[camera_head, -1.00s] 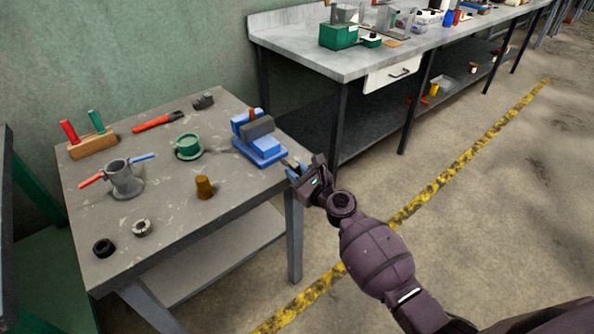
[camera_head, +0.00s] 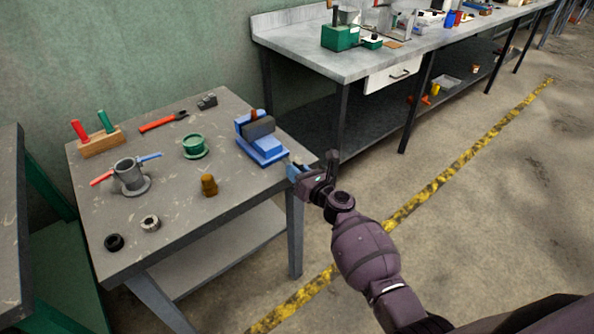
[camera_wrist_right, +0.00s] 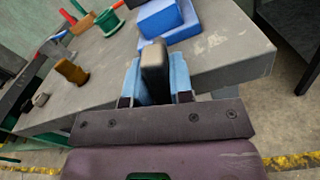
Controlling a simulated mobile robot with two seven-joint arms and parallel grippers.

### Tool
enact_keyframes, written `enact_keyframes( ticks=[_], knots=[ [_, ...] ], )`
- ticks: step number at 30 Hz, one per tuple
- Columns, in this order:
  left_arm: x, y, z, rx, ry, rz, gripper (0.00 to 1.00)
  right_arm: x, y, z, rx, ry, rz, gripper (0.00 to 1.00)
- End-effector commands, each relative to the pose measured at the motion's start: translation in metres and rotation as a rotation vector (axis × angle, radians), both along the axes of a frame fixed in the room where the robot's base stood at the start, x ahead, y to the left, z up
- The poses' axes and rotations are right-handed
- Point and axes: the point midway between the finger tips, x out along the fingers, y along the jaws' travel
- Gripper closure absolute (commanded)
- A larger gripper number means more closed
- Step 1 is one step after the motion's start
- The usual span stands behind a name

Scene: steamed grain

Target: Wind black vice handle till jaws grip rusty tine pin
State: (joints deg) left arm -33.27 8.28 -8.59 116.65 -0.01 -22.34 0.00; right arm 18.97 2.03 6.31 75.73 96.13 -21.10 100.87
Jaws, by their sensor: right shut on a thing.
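The blue vice (camera_head: 264,150) stands on the right end of the grey table and also shows in the right wrist view (camera_wrist_right: 160,18). Its dark grey jaw block (camera_head: 258,128) faces the rusty pin (camera_head: 253,114), a small brown piece at the far side of the jaws. I cannot tell whether the jaws touch the pin. My right gripper (camera_head: 296,172) is at the table's right edge, beside the vice. In the right wrist view its blue fingers are shut on a dark bar with a rounded end, which looks like the black vice handle (camera_wrist_right: 155,70). My left gripper is out of view.
The table (camera_head: 175,215) also holds a brown cylinder (camera_head: 209,186), a green cup-like part (camera_head: 195,146), a grey pot (camera_head: 129,176), a red-handled tool (camera_head: 160,122), a wooden block (camera_head: 101,142) and dark rings. A longer bench (camera_head: 300,50) stands behind. Floor on the right is clear.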

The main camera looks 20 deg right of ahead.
Motion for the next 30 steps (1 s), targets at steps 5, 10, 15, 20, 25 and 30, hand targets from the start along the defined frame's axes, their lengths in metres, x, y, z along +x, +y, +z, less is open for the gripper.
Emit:
enact_keyframes(
  ticks=[5,10,15,20,25,30],
  knots=[
    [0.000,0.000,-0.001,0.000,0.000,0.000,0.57,-0.001,0.000,-0.002,0.005,0.004,0.001,1.00],
    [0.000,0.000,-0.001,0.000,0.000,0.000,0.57,-0.001,0.000,-0.002,0.005,0.004,0.001,0.77],
    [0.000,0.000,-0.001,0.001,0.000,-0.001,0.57,0.000,0.000,-0.001,0.003,0.002,0.000,0.53],
    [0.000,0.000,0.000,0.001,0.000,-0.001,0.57,0.000,0.000,-0.001,0.002,0.002,0.000,0.53],
    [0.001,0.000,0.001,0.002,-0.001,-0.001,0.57,-0.003,-0.001,0.000,0.002,0.001,0.000,0.53],
    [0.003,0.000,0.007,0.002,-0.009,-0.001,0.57,-0.019,-0.007,0.001,0.002,0.001,0.000,0.53]
  ],
)
